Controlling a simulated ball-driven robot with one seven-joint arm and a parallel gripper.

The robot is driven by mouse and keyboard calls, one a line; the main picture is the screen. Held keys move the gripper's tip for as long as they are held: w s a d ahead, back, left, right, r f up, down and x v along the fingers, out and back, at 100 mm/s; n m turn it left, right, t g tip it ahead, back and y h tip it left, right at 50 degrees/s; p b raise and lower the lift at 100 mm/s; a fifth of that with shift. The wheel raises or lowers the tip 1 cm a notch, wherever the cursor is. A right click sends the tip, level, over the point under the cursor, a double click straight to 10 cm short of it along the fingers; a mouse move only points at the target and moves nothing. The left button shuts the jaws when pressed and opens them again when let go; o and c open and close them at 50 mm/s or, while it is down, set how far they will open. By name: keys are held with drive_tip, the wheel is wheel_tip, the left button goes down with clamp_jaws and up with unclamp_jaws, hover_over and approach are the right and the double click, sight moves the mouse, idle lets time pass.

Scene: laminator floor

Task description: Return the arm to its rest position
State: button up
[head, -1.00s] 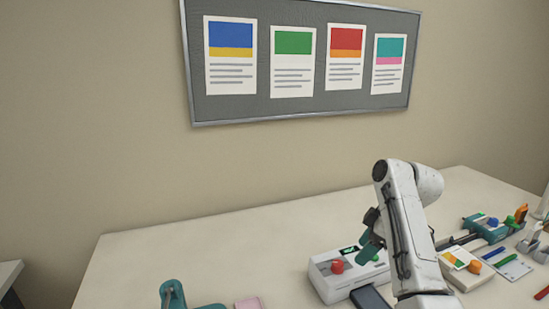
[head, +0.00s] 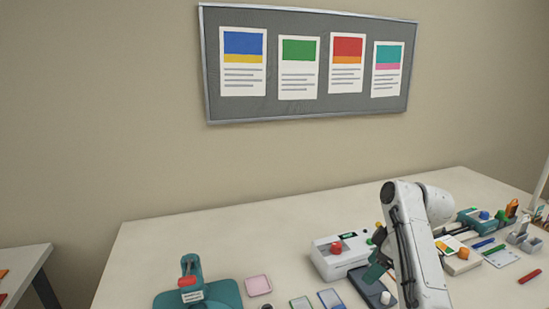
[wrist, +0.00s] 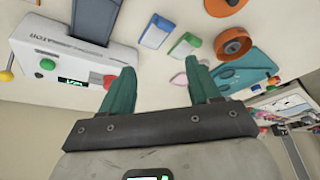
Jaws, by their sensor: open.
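My gripper (wrist: 162,92) is open and empty in the wrist view, its two teal fingers apart above the table. In the head view my gripper (head: 374,272) is partly hidden by my white arm, which stands at the lower right. It is in front of the white laminator (head: 325,262) with its red and green knobs. The laminator (wrist: 70,62) also shows at the left in the wrist view. A dark flat tray or pad (head: 365,290) lies below the gripper; I cannot tell the gap between them.
A teal punch-like device (head: 210,294) and a pink pad (head: 258,285) are at the front left of the white table (head: 180,240). Small blue and green packs (head: 330,299) lie near the front edge. Cards, pens and a teal trimmer (head: 475,220) crowd the right. The back left table is clear.

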drive_tip(key=s+f+m, duration=0.1)
drive_tip(key=s+f, duration=0.1)
drive_tip(key=f, duration=0.1)
drive_tip(key=s+f+m, duration=0.1)
drive_tip(key=s+f, duration=0.1)
drive_tip(key=s+f+m+h, duration=0.1)
drive_tip(key=s+f, duration=0.1)
drive_tip(key=f, duration=0.1)
drive_tip(key=shift+s+d+f+t, duration=0.3)
drive_tip(key=shift+d+f+t, duration=0.05)
drive_tip(key=shift+t, duration=0.05)
drive_tip(key=s+f+m, duration=0.1)
drive_tip(key=s, duration=0.1)
drive_tip(key=s+f+m, duration=0.1)
drive_tip(key=s+f, duration=0.1)
drive_tip(key=s, duration=0.1)
drive_tip(key=s+f+m+h, duration=0.1)
drive_tip(key=s+f, duration=0.1)
drive_tip(key=s, duration=0.1)
drive_tip(key=shift+s+d+f+t, duration=0.15)
drive_tip(key=shift+s+d+t, duration=0.05)
drive_tip(key=shift+s+t, duration=0.1)
drive_tip(key=s+d+f+m+g+h, duration=0.1)
drive_tip(key=s+f+m, duration=0.2)
drive_tip(key=s, duration=1.2)
drive_tip(key=s+d+f+m+g+h, duration=0.1)
drive_tip(key=s+f+m, duration=0.2)
drive_tip(key=s, duration=1.3)
drive_tip(key=shift+m+g, duration=0.3)
